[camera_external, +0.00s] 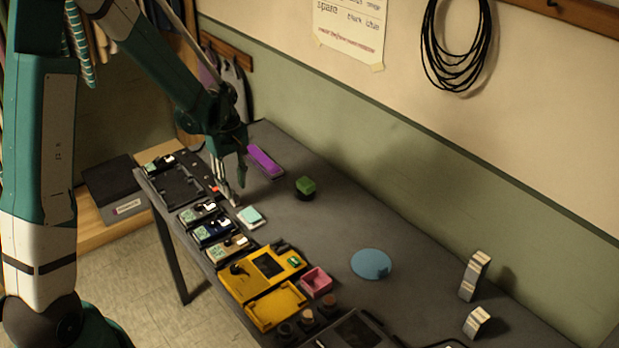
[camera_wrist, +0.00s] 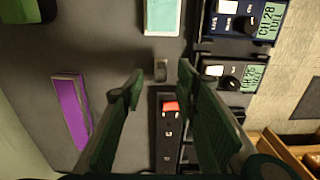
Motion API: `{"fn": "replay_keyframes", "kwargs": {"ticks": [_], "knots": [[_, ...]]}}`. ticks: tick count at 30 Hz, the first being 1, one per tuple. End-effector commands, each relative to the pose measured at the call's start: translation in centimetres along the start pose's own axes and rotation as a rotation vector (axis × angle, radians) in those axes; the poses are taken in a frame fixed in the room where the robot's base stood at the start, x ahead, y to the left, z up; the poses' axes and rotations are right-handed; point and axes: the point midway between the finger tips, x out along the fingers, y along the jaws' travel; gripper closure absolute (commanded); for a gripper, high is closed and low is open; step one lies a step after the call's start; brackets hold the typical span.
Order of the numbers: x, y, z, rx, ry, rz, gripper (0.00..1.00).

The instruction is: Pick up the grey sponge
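A small grey block (camera_wrist: 161,70), which may be the grey sponge, lies on the dark table in the wrist view. It shows just beyond and between the tips of my gripper (camera_wrist: 160,84). My gripper is open, with a clear gap between its two fingers and nothing held. The block cannot be made out clearly there, close to the fingertips. I cannot tell the exact height of the fingers above it.
A light teal block (camera_wrist: 162,17) lies just beyond the grey one. A black strip with a red button (camera_wrist: 169,130) lies between the fingers. Dark devices (camera_wrist: 240,20) line the right. A purple block (camera_wrist: 71,112) is left.

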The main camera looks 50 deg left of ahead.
Motion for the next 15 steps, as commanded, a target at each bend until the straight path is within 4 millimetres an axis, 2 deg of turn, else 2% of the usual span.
{"fn": "replay_keyframes", "kwargs": {"ticks": [15], "knots": [[4.5, -0.1, -0.1, 0.0, 0.0, 0.0, 0.7]]}}
